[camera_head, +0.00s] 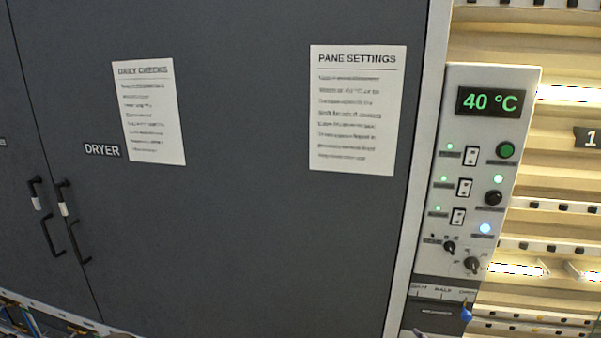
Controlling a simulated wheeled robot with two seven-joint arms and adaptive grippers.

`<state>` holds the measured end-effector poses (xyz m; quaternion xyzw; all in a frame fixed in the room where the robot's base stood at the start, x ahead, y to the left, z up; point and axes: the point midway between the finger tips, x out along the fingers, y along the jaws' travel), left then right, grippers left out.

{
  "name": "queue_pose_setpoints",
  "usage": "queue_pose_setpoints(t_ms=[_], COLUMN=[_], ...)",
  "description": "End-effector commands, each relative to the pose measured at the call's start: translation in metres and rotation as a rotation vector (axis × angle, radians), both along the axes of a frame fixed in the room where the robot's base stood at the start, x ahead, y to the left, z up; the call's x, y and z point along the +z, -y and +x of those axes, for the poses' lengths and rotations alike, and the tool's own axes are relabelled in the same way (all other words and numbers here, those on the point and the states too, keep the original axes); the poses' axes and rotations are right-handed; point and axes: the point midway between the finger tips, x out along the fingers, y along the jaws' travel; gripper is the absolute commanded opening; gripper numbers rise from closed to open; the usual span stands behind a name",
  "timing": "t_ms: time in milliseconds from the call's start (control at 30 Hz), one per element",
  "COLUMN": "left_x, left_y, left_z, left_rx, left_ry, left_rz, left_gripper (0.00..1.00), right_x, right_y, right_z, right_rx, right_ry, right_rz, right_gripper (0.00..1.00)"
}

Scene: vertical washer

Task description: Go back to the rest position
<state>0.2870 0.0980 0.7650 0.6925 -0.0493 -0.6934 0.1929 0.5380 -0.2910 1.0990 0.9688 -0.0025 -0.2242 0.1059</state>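Neither of my grippers shows in the head view. The view faces a large dark grey cabinet front (230,230) labelled DRYER (102,150). At its right stands a pale control panel (477,135). The panel's display (490,102) reads 40 °C in green. Below it are three switches (464,188) with lit green lamps beside them, a green button (505,150), a black button (493,198), a lit bluish lamp (485,228) and two dark knobs (471,264).
Two black door handles (72,222) are at the left. Two paper notices, DAILY CHECKS (150,112) and PANE SETTINGS (356,110), are on the cabinet. Lit shelving (560,180) with a sign "1" is at the right. A small blue object (466,312) is at the panel's foot.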

Motion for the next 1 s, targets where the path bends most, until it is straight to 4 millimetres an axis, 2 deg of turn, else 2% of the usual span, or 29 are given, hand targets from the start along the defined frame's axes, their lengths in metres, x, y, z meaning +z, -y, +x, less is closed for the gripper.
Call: queue_pose_setpoints(t_ms=[33,100,267,500,667,800,1000], left_x=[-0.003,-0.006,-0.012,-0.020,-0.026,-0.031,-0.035], left_y=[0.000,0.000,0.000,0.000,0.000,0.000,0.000], left_z=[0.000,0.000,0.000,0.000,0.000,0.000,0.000], left_rx=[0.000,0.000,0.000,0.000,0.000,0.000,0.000], left_ry=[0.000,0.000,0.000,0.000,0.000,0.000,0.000], left_rz=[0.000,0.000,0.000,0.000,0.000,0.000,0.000], left_gripper=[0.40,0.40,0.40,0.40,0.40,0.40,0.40], right_x=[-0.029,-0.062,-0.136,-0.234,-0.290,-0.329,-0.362], right_y=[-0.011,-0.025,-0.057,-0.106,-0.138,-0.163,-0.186], right_z=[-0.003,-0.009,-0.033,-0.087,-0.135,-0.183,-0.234], right_rx=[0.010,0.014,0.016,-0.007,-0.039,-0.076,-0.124], right_ry=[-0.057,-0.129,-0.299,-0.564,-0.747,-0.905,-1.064], right_rz=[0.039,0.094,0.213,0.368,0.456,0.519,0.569], right_gripper=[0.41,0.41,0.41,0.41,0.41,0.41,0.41])
